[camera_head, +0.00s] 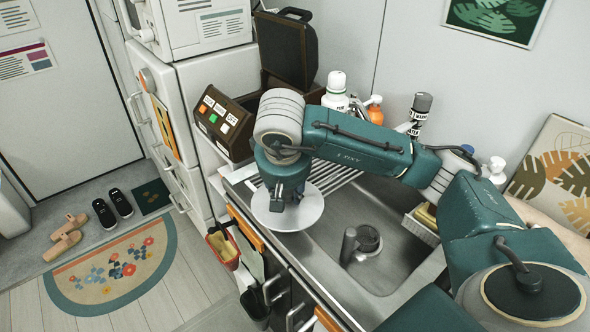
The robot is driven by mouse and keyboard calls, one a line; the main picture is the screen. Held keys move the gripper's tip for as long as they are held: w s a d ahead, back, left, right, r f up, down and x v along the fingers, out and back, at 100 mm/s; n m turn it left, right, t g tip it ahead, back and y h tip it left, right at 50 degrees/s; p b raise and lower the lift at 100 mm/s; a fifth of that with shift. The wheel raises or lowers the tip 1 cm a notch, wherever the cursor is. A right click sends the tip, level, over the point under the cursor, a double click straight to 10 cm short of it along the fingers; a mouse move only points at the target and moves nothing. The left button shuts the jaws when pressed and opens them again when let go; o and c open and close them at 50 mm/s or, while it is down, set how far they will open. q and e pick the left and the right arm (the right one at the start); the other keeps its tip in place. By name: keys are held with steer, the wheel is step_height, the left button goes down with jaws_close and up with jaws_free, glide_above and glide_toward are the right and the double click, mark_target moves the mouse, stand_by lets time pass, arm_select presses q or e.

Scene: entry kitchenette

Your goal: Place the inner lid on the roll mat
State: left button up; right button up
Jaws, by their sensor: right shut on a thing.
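The inner lid (308,209) is a pale round disc, seen roughly from above at the left end of the sink. My right gripper (278,203) comes over it from the right and is shut on it near its left part. The roll mat (337,176) is a set of slim metal bars across the back left of the sink, partly hidden by the lid and my right arm. I cannot tell whether the lid touches the mat. My left gripper is not in view.
A brown cooker (226,122) with its lid raised stands behind the gripper. Bottles (336,92) line the back wall. The steel sink (395,262) holds a dark strainer or drain piece (362,243). A caddy with a sponge (425,219) sits at the sink's right.

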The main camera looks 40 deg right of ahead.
steer(key=w+d, duration=0.2)
steer(key=w, duration=0.1)
steer(key=w+d+p, duration=0.1)
steer(key=w+d, duration=0.1)
steer(key=w, duration=0.1)
steer(key=w+d+p, duration=0.1)
steer(key=w+d, duration=0.1)
steer(key=w, duration=0.1)
steer(key=shift+d, duration=0.25)
steer(key=shift+d+f, duration=0.1)
steer(key=shift+f, duration=0.05)
step_height(320, 180, down, 2)
steer(key=shift+f+p, duration=0.15)
steer(key=shift+p, duration=0.35)
steer(key=shift+f, duration=0.45)
steer(key=shift+f, duration=0.1)
steer(key=o, duration=1.2)
